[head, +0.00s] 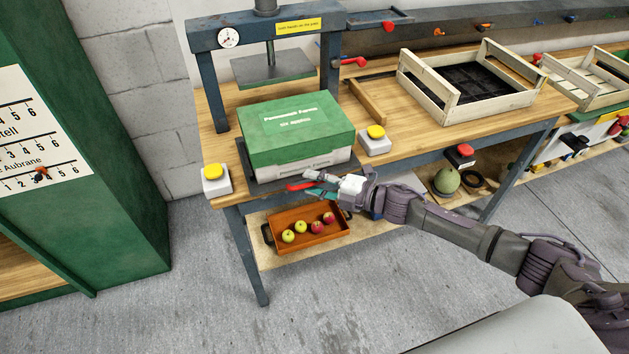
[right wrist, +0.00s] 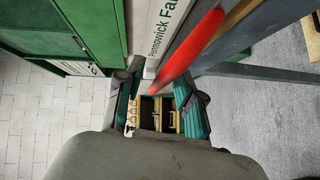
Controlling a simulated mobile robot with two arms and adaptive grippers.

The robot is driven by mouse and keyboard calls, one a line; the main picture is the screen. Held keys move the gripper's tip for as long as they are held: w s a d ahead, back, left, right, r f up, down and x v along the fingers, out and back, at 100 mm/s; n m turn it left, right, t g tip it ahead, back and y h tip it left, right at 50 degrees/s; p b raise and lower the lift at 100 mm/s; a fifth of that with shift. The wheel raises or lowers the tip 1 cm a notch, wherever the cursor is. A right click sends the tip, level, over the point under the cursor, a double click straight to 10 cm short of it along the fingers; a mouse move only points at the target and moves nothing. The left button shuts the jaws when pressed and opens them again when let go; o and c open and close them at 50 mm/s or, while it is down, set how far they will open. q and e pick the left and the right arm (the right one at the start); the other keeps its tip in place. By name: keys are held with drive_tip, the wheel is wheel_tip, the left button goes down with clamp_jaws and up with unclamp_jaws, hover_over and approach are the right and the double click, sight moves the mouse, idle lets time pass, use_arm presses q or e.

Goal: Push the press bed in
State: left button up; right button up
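The press bed (head: 252,178) is a dark slide at the table's front edge, pulled out in front of the press. A box with a green lid (head: 295,128) and pale lower part sits on it. A red handle (head: 299,186) shows at the bed's front; in the right wrist view the red bar (right wrist: 195,52) reaches down to between my fingers. My right gripper (head: 318,186) is at this handle with its teal fingers apart. I cannot tell whether it touches the bar. My right gripper also shows in the right wrist view (right wrist: 158,108). My left gripper is not in view.
The blue press frame (head: 332,70) with its raised plate (head: 272,69) stands behind the box. Yellow-topped buttons (head: 215,178) (head: 375,138) flank the bed. A wooden crate (head: 425,87) stands to the right. An orange tray (head: 290,244) with several apples is on the lower shelf.

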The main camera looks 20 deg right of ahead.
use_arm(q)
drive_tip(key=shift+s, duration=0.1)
use_arm(e)
clamp_jaws()
idle(0.3)
